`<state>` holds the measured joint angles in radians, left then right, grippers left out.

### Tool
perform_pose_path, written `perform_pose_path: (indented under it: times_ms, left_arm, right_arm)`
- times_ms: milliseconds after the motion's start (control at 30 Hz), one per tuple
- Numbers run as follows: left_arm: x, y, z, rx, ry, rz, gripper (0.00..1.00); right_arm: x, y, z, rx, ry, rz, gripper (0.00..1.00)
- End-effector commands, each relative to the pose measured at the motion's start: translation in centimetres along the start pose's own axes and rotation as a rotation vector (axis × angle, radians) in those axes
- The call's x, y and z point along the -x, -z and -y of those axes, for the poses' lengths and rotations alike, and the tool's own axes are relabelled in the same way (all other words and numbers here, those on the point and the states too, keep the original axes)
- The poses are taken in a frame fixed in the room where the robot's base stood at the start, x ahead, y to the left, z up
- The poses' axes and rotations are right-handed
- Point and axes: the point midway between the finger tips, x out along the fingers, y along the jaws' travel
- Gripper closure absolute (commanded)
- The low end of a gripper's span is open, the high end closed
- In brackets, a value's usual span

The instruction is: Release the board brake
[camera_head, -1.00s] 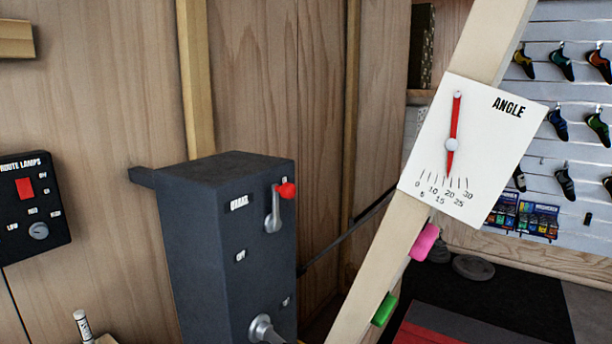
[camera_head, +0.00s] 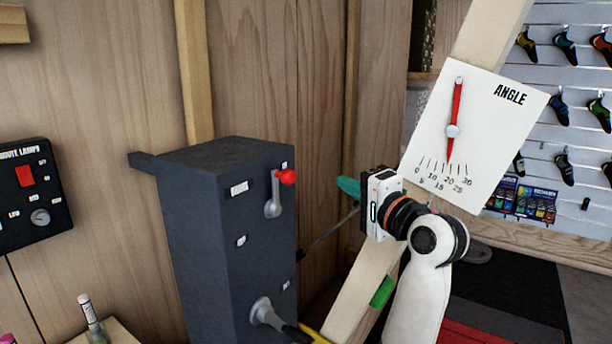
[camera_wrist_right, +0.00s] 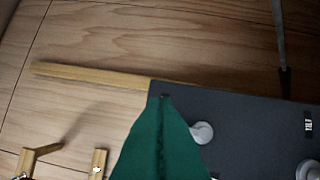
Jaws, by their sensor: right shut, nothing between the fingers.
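The brake lever (camera_head: 273,200) is a grey arm with a red knob (camera_head: 288,177) at its top, on the front of a dark grey box (camera_head: 185,240). The lever stands nearly upright, under a small label too blurred to read. My right gripper (camera_head: 347,187) has teal fingers, shut and empty, to the right of the knob and apart from it in the picture. In the right wrist view the shut fingers (camera_wrist_right: 163,100) cover part of the box (camera_wrist_right: 250,125), and a round grey part (camera_wrist_right: 202,132) shows beside them. My left gripper is not in view.
A grey crank (camera_head: 265,312) with a dark handle sits low on the box. A slanted wooden beam (camera_head: 352,300) with the white angle board (camera_head: 490,130) stands right of the box, behind my right arm. A lamp switch panel (camera_head: 30,195) is on the left wall.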

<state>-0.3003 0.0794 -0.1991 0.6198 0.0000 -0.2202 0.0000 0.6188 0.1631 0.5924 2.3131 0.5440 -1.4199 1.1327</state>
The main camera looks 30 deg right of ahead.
Motion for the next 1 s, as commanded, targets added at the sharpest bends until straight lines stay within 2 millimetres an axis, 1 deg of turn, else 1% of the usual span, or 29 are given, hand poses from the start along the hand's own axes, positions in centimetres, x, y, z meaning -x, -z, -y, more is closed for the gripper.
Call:
perform_pose_path:
  times_ms: [267,367,467,800,867,900,1000]
  left_arm:
    - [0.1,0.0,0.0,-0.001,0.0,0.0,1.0]
    - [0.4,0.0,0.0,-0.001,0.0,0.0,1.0]
    - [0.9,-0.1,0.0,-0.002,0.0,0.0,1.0]
    - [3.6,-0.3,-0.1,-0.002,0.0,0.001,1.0]
    - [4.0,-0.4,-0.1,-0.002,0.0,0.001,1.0]
    - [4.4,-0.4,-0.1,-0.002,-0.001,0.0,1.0]
    - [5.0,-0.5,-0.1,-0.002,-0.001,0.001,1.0]
  right_arm:
    - [-0.1,0.0,0.0,0.003,0.002,0.0,1.0]
    - [-0.8,0.0,0.0,0.002,0.003,-0.001,1.0]
    - [-2.2,0.1,-0.1,0.0,0.004,-0.003,1.0]
    - [-9.4,0.1,-0.3,0.001,0.005,-0.003,1.0]
    - [-10.5,0.1,-0.2,0.003,0.005,-0.002,1.0]
    - [-9.9,1.0,-0.2,0.003,0.004,-0.004,1.0]
    - [-9.3,2.4,-0.1,0.003,0.004,-0.004,1.0]
